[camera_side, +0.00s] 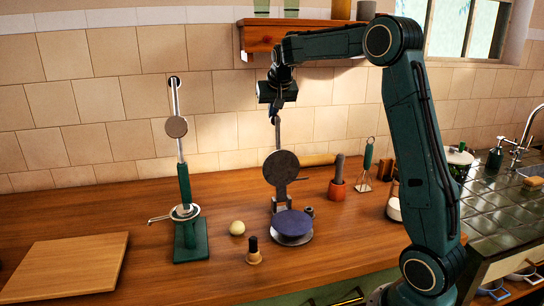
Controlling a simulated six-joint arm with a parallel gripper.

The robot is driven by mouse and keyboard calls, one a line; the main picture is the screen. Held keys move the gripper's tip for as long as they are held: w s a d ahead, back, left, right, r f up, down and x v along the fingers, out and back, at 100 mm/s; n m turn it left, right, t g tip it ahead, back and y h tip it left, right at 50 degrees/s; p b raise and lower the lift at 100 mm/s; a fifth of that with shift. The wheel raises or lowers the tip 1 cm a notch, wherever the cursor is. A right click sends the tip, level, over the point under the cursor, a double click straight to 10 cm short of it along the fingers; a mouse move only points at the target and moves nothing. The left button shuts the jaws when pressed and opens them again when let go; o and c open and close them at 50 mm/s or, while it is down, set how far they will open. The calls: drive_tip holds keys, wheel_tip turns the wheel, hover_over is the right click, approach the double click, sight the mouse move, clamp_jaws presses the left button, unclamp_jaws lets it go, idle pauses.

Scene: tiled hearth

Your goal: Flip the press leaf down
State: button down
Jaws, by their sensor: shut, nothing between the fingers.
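The press stands on the wooden counter right of the middle. Its round dark leaf (283,169) is up, roughly vertical, with a bar (278,136) rising from its top edge. Below it, a blue-purple disc (292,223) lies on the round press base (291,239). My gripper (275,120) is shut and empty, pointing down at the upper end of the bar. I cannot tell whether the fingertips touch the bar or are just apart from it.
A green lever stand (190,238) and a wooden board (69,265) are on the left. A pale ball (237,228) and a small dark-topped stamp (253,252) sit close left of the press. A shelf (262,36) hangs above.

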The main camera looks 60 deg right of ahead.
drive_tip(key=shift+s+a+r, duration=0.2)
drive_tip(key=shift+s+a, duration=0.4)
drive_tip(key=shift+s, duration=0.05)
drive_tip(key=s+a+f+t+h, duration=0.1)
drive_tip(key=s+a+f, duration=0.1)
drive_tip(key=s+a, duration=0.6)
drive_tip(key=s+a+f+t+h, duration=0.1)
drive_tip(key=s+a+f, duration=0.1)
drive_tip(key=s+a, duration=0.7)
drive_tip(key=shift+s+a+f+t+h, duration=0.25)
drive_tip(key=shift+f+t+h, duration=0.1)
drive_tip(key=shift+t+h, duration=0.05)
drive_tip(key=shift+r, duration=0.15)
drive_tip(key=s+a+r, duration=0.2)
drive_tip(key=s+a, duration=0.3)
drive_tip(key=shift+s+a, duration=0.2)
idle(2.1)
drive_tip(key=shift+r, duration=0.1)
